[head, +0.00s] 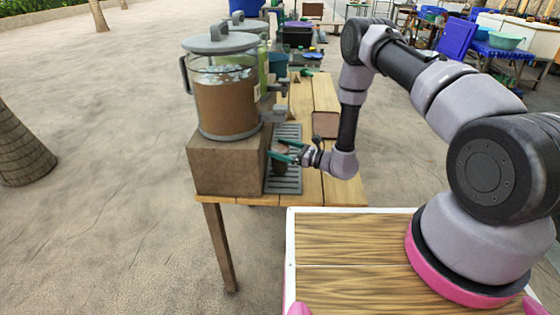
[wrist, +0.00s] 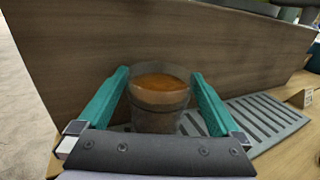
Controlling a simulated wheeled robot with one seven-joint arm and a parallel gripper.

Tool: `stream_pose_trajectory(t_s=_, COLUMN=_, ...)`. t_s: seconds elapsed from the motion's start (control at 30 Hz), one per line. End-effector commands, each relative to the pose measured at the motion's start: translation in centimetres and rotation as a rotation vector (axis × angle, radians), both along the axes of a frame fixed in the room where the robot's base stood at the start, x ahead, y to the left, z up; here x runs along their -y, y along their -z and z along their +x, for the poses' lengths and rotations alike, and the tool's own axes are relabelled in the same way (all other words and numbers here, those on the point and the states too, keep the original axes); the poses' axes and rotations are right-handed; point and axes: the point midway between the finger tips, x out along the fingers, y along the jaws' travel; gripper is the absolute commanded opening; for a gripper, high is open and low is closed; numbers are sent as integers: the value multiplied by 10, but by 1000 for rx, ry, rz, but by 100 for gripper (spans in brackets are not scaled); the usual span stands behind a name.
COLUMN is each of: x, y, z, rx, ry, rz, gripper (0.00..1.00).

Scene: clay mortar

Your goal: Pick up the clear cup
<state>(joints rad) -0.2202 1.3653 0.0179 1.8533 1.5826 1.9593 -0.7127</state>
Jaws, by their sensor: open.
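The clear cup (wrist: 159,103) holds a brown-orange liquid and stands upright on a grey slatted drip tray (wrist: 262,122), close to a wooden box wall. In the wrist view my gripper (wrist: 161,80) is open, with one teal finger on each side of the cup. A narrow gap seems to show on both sides; contact is not clear. In the head view my gripper (head: 272,148) reaches in from the right over the tray (head: 284,185), and the cup (head: 279,163) is small and partly hidden by the fingers.
A large drink dispenser (head: 226,105) with brown liquid stands on a wooden box (head: 228,165) left of the cup, its spout above the tray. A small brown box (head: 325,124) sits behind my wrist. More dispensers and containers line the table's far end. A small card (wrist: 302,98) stands right.

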Motion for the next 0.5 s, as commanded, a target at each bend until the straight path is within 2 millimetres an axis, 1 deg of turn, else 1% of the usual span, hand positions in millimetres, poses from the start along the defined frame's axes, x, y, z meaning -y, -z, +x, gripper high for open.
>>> stream_pose_trajectory(t_s=0.2, x=-1, y=0, z=0, rx=0, ry=0, rz=-1, gripper=100)
stream_pose_trajectory(t_s=0.23, x=-1, y=0, z=0, rx=0, ry=0, rz=-1, gripper=96)
stream_pose_trajectory(t_s=0.27, x=-1, y=0, z=0, rx=0, ry=0, rz=-1, gripper=85)
stream_pose_trajectory(t_s=0.3, x=-1, y=0, z=0, rx=0, ry=0, rz=-1, gripper=69)
stream_pose_trajectory(t_s=0.37, x=-1, y=0, z=0, rx=0, ry=0, rz=-1, gripper=46)
stream_pose_trajectory(t_s=0.4, x=-1, y=0, z=0, rx=0, ry=0, rz=-1, gripper=31)
stream_pose_trajectory(t_s=0.47, x=-1, y=0, z=0, rx=0, ry=0, rz=-1, gripper=8)
stream_pose_trajectory(t_s=0.5, x=-1, y=0, z=0, rx=0, ry=0, rz=-1, gripper=0)
